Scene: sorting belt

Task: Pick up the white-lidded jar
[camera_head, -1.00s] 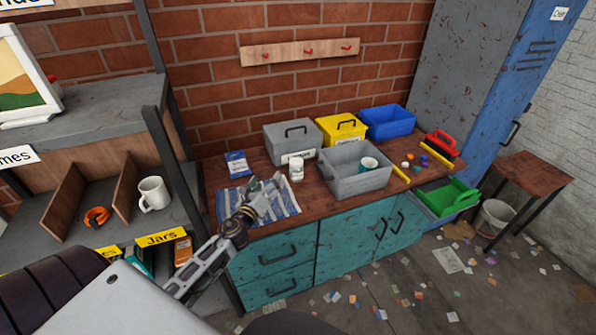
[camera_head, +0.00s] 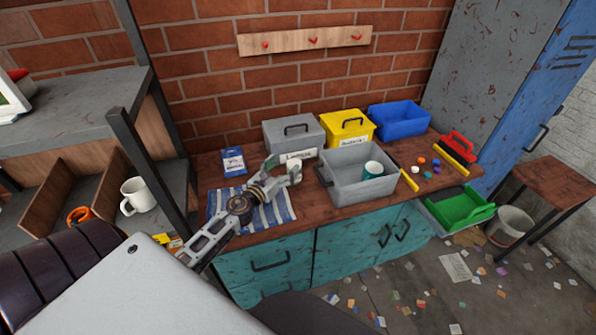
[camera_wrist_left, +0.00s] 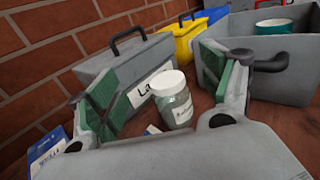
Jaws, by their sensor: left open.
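The white-lidded jar (camera_wrist_left: 174,104) is clear glass with a printed label and stands upright on the wooden worktop. In the head view it is largely hidden by the gripper. My left gripper (camera_head: 284,166) is open and reaches in low over the worktop. In the left wrist view the green-padded fingers (camera_wrist_left: 168,68) spread on either side of the jar, with gaps visible on both sides; no contact shows. My right gripper is not in view.
Close behind the jar stands a grey lidded box (camera_head: 294,136); a grey open bin (camera_head: 362,190) with a teal mug (camera_head: 373,169) is close right. A striped cloth (camera_head: 222,203) lies left, with a blue packet (camera_head: 233,161) behind it. A yellow box (camera_head: 346,126) stands farther back.

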